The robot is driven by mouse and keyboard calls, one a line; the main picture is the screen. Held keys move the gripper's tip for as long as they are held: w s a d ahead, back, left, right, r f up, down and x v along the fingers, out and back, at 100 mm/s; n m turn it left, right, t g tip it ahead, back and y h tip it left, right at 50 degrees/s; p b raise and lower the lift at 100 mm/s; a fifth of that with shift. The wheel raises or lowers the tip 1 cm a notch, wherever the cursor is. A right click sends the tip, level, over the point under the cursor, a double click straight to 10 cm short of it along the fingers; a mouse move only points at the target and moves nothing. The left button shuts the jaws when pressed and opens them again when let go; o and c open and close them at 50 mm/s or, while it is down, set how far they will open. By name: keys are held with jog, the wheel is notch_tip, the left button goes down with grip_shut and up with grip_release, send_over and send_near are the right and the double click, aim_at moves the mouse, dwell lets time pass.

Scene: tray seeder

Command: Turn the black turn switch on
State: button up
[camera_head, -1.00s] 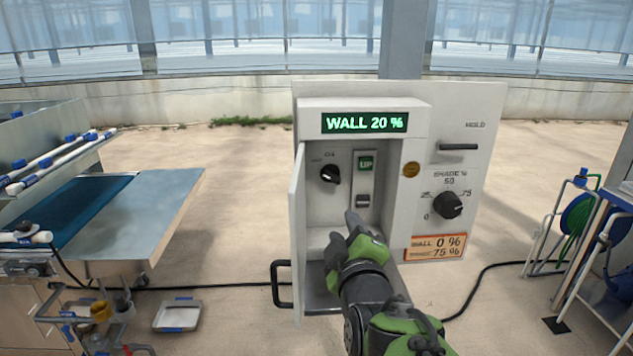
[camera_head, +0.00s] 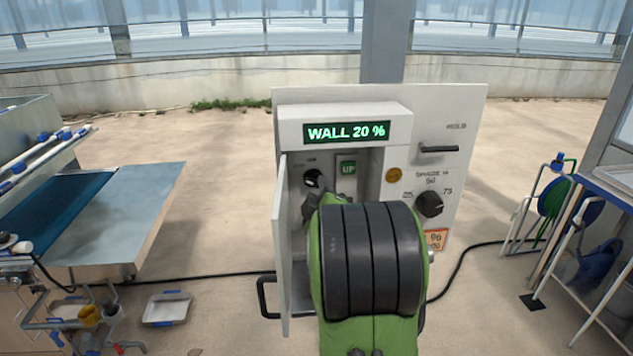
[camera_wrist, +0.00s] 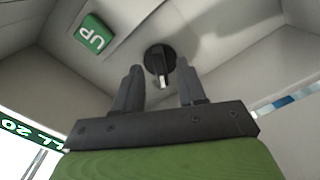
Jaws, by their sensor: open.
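The black turn switch (camera_head: 312,179) is a round knob on the back wall inside the open cabinet compartment, left of the green UP sign (camera_head: 348,168). In the head view my gripper (camera_head: 316,196) is just below and in front of it and hides part of it. In the wrist view the switch (camera_wrist: 160,62) lies beyond and between the two fingertips of my gripper (camera_wrist: 160,72). The fingers are apart, with nothing held. I cannot tell whether they touch the switch. The switch's OFF/ON lettering is too blurred to read now.
The white cabinet door (camera_head: 283,250) stands open on the left. The display (camera_head: 347,132) reads WALL 20 %. A shade dial (camera_head: 429,204) and a black handle (camera_head: 439,149) are on the panel at right. My arm hides the compartment's lower part and most of the orange label (camera_head: 437,239).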

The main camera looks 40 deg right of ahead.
jog(key=shift+x, duration=0.95)
grip_shut()
